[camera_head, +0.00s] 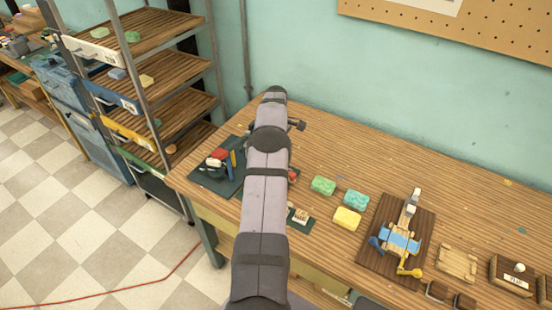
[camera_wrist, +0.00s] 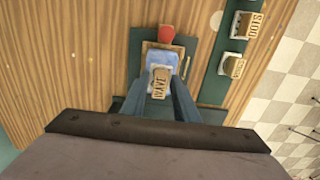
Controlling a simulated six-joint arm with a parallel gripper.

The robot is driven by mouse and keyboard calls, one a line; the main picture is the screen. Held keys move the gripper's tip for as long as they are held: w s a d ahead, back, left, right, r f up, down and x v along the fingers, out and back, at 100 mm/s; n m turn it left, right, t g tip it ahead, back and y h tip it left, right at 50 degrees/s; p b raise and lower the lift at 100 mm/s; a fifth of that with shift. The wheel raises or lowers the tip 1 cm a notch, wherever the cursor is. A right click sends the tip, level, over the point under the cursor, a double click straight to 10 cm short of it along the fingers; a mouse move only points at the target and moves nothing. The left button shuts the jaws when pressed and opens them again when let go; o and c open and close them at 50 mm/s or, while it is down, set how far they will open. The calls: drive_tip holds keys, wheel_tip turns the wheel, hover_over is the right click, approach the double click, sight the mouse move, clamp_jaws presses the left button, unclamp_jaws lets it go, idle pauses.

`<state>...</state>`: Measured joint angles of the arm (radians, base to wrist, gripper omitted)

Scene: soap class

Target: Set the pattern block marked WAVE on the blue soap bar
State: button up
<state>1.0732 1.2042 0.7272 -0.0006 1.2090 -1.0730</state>
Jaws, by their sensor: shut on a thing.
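In the wrist view the pattern block marked WAVE (camera_wrist: 160,83) is held between the two fingers of my gripper (camera_wrist: 161,92). The lettered face looks toward the camera. A pale blue soap bar (camera_wrist: 154,58) lies in a wooden frame (camera_wrist: 179,49) just under and beyond the block. The block overlaps part of the soap; I cannot tell whether they touch. In the head view my own arm hides the gripper, the WAVE block and the blue soap.
A red knob (camera_wrist: 166,33) stands at the frame's far side. A dark green tray (camera_wrist: 226,49) holds blocks, one marked DOTS (camera_wrist: 248,25), near the table edge. Green (camera_head: 323,186), teal (camera_head: 356,198) and yellow (camera_head: 347,217) soap bars lie right of my arm. A shelf rack (camera_head: 150,80) stands left.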

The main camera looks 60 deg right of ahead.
drive_tip(key=shift+f+b, duration=0.35)
drive_tip(key=shift+f, duration=0.2)
idle(0.8)
drive_tip(key=o, duration=1.5)
drive_tip(key=shift+r, duration=0.15)
drive_tip(key=shift+r+p, duration=2.05)
drive_tip(key=shift+r, duration=0.85)
